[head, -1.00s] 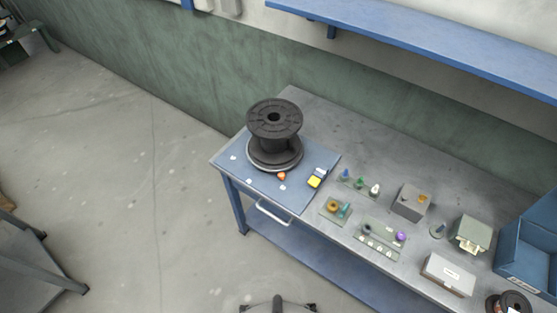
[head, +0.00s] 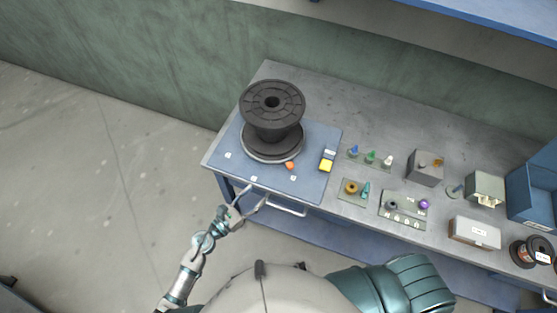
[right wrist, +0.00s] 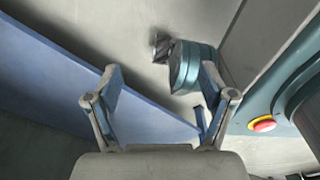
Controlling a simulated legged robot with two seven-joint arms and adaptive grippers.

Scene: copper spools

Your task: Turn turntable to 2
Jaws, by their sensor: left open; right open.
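A black spool (head: 271,108) stands upright on the round turntable (head: 259,155), whose pale metal rim shows beneath it. The turntable sits on a blue mat (head: 310,187) with small white labels around it. An orange marker (head: 290,166) lies at the turntable's front right edge. My left gripper (head: 256,198) is open and empty at the front edge of the bench, in front of the mat and apart from the turntable. My right gripper (right wrist: 160,95) shows in the right wrist view, open with nothing between its fingers. The label numbers are too small to read.
A yellow-and-white block (head: 326,161) lies on the mat's right side. Several small fixtures, grey boxes and a blue bin (head: 534,190) fill the bench to the right. A metal handle (head: 287,211) juts from the bench front. A red button (right wrist: 263,124) shows in the right wrist view.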

